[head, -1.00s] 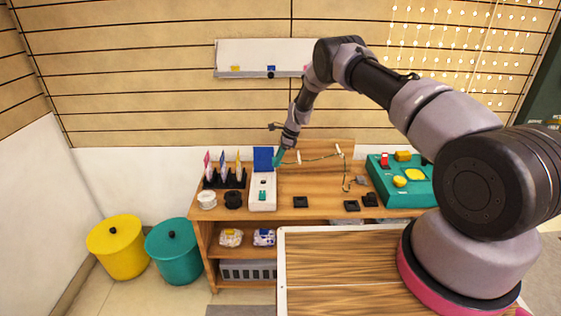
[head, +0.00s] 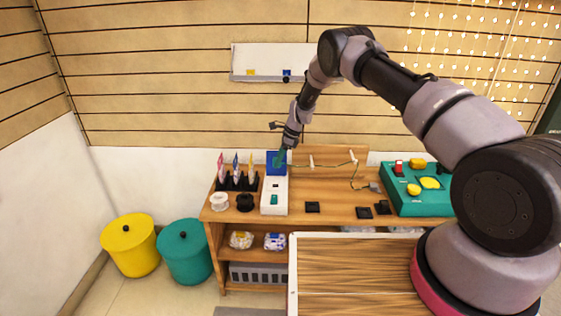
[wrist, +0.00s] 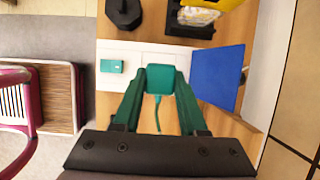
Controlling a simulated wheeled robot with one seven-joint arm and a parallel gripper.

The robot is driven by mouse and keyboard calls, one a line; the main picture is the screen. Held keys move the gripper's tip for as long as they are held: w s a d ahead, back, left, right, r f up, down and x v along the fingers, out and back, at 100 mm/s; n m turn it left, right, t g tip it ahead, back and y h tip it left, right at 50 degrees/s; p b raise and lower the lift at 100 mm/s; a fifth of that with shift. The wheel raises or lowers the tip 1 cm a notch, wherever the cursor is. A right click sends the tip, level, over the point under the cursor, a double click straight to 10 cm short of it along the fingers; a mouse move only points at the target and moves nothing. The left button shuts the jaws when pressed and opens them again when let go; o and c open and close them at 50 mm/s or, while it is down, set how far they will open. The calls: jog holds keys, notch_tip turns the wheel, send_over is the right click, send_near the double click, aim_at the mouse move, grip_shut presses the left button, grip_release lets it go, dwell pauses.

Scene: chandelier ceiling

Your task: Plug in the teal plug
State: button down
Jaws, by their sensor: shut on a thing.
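My gripper (wrist: 160,90) has teal fingers shut on the teal plug (wrist: 161,78), a block between the fingertips with a thin teal cord trailing from it. In the head view my gripper (head: 281,158) is in front of the blue panel (head: 271,167), above the back part of the white box (head: 274,186). A small teal piece (head: 274,199) sits on the box's top; it also shows in the wrist view (wrist: 112,66). In the wrist view the white box (wrist: 138,57) lies beyond the plug. The plug hides part of the box, and I cannot tell whether they touch.
The cord runs right past white pegs (head: 311,161) on the wooden backboard. A rack of coloured items (head: 237,182), a white spool (head: 219,201) and a black spool (head: 245,202) stand left of the box. A teal console (head: 420,196) stands right.

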dwell(0.4)
jog(key=shift+a+f, duration=0.2)
jog(key=shift+f, duration=1.7)
jog(key=shift+a+f, duration=0.15)
jog(key=shift+f, duration=1.75)
jog(key=shift+f, duration=0.2)
jog(key=shift+f, duration=0.5)
jog(key=shift+f, duration=0.65)
jog(key=shift+c, duration=1.9)
grip_release()
jog(key=shift+o, duration=0.3)
